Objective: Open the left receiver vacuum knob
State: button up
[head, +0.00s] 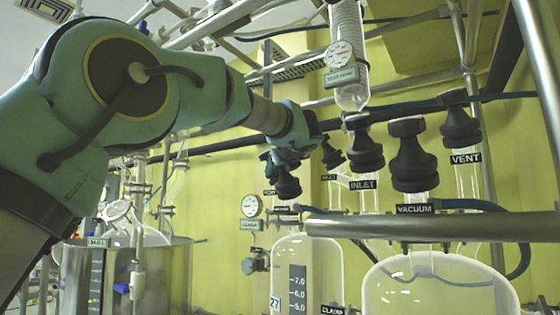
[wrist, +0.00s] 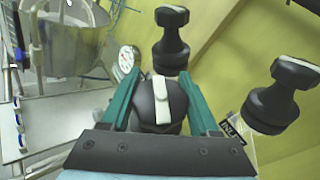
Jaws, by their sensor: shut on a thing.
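My gripper (head: 283,160) is at the left receiver (head: 305,262), a clear vessel with a volume scale. In the wrist view its two green fingers (wrist: 158,84) stand on either side of a black knob (wrist: 150,101) with a white stripe across its top, and they are shut on it. In the head view this black knob (head: 287,185) shows just below my gripper, its top partly hidden. The label near it is too small to read, so I cannot confirm it as the vacuum knob.
Other black knobs stand close by: one behind (head: 332,155), the inlet knob (head: 365,145), the right vacuum knob (head: 411,160) and the vent knob (head: 459,120). A metal rail (head: 430,228) crosses in front. A steel vessel (head: 175,275) stands at lower left.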

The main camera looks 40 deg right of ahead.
jog(key=shift+n+y, duration=0.3)
jog(key=shift+n, duration=0.1)
jog(key=o, duration=1.4)
jog(key=b+v, duration=0.2)
jog(key=v, duration=0.8)
jog(key=shift+s+a, duration=0.25)
jog(key=shift+s, duration=0.05)
